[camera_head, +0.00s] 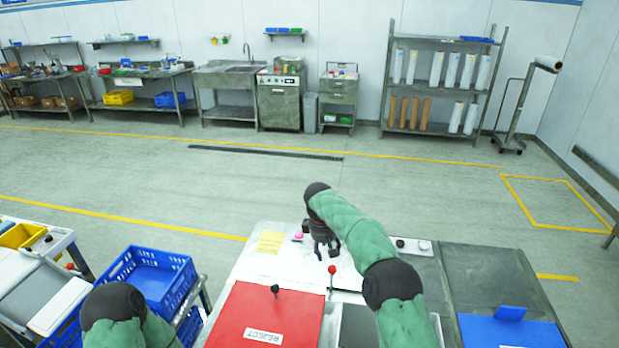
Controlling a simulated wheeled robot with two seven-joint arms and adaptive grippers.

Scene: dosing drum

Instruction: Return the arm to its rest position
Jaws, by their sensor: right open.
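My right arm comes in from the lower right in a green sleeve. Its gripper (326,250) points down above the white worktop (258,264), open and empty. A small red-knobbed lever (332,270) stands just below the gripper in the picture. A pink item (298,236) lies on the worktop to the left of the gripper. My left arm shows only as a dark and green part at the lower left; its gripper is out of view.
A red lid marked REJECT (266,318) with a black knob lies in front. A blue lid (510,330) is at the lower right. A blue crate (150,278) stands left of the worktop. The floor beyond is clear.

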